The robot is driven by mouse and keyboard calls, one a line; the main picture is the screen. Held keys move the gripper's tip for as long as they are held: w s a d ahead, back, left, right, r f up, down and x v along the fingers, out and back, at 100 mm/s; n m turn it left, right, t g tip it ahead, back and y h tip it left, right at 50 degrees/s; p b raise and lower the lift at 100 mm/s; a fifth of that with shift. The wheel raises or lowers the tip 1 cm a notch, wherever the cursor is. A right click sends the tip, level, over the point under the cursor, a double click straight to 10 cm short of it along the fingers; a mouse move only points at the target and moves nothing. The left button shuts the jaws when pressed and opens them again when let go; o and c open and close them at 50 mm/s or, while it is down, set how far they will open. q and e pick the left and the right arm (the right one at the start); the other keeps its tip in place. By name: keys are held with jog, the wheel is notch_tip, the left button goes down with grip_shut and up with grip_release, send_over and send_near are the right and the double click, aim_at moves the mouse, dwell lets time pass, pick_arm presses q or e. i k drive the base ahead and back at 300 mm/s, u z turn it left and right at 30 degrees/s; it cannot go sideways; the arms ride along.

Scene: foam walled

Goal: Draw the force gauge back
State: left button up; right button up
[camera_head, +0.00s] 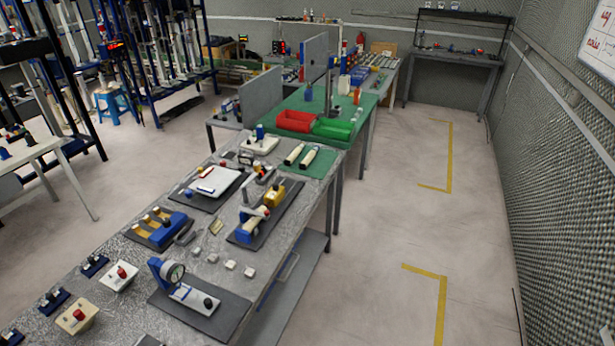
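The force gauge (174,272) appears to be the round dial in a blue upright housing, near the front of the long metal-topped bench. A pale slide plate with a black knob (207,302) extends to its right. Both sit on a dark base plate (226,316) near the bench's right edge. Neither of my grippers shows in the head view, and nothing is seen touching the gauge.
The metal-topped bench (130,247) carries other fixtures, including a blue and yellow device (255,222) and small boxes with red knobs (119,275). A green-topped table (345,145) with red and green bins stands behind. Floor (390,225) to the right is clear.

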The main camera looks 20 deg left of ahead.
aim_at(274, 196)
jog(key=u, duration=0.05)
jog(key=i, duration=0.7)
jog(key=u, duration=0.85)
jog(key=i, duration=0.65)
jog(key=u, duration=0.65)
